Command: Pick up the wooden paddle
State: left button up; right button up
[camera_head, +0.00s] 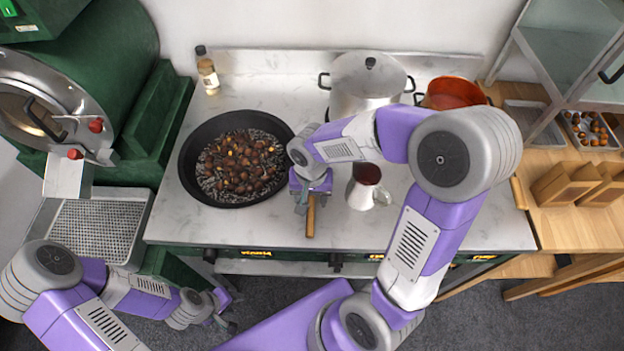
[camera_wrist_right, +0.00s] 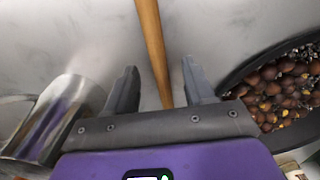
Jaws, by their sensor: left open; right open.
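The wooden paddle (camera_head: 310,217) lies on the white marble counter between the black pan and a metal pitcher; in the head view my right gripper covers part of it. In the right wrist view the paddle's wooden handle (camera_wrist_right: 152,45) runs between the two fingers of my right gripper (camera_wrist_right: 160,88). The right gripper (camera_head: 308,200) is open over the handle, and the fingers stand apart from it on both sides. The paddle's far end is hidden. My left gripper (camera_head: 226,312) is open, low at the left, in front of the counter and away from the paddle.
The black pan (camera_head: 187,165) of chestnuts is left of the right gripper. A metal pitcher (camera_head: 362,194) stands close on its right. A steel pot (camera_head: 365,90), an orange pot (camera_head: 452,93) and a bottle (camera_head: 207,72) stand at the back. A perforated tray (camera_head: 95,230) is at the left.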

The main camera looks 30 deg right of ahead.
jog(key=shift+f, duration=0.45)
grip_shut()
